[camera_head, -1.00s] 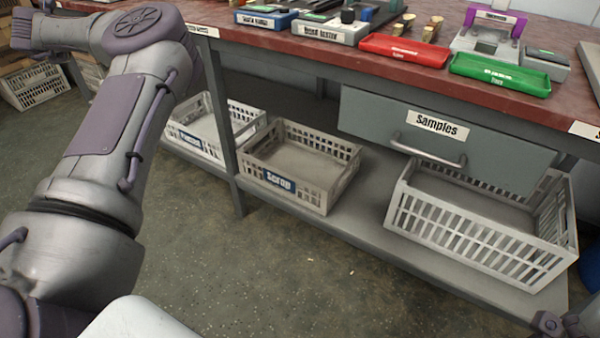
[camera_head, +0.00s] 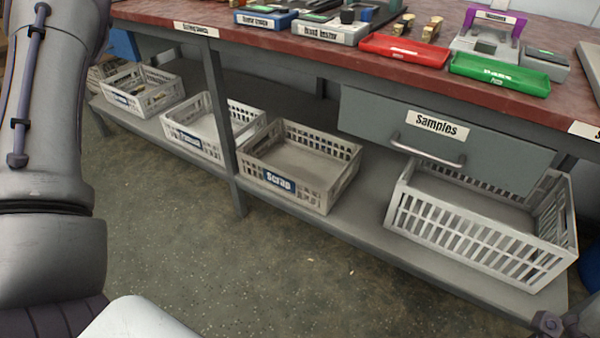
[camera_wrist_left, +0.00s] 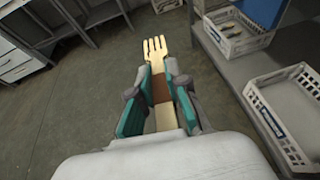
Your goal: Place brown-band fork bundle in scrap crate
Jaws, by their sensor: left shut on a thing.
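The wooden fork bundle (camera_wrist_left: 155,50) with a brown band (camera_wrist_left: 160,90) is in the left wrist view, tines pointing away from me. My left gripper (camera_wrist_left: 159,82) is shut on it around the band, with teal finger pads at both sides. In the head view this gripper and the bundle are out of frame; only my left arm shows. The scrap crate (camera_head: 325,198), grey with a blue "Scrap" label, sits on the lower shelf under the bench and looks empty. A dark part at the head view's bottom right corner may belong to my right gripper (camera_head: 560,325); its fingers cannot be made out.
Left of the scrap crate stand another crate (camera_head: 215,150) and, farther left, a crate holding items (camera_head: 150,80). A bench leg (camera_head: 222,130) rises beside the scrap crate. A larger crate (camera_head: 480,245) is at right, below the Samples drawer (camera_head: 440,145). The floor in front is clear.

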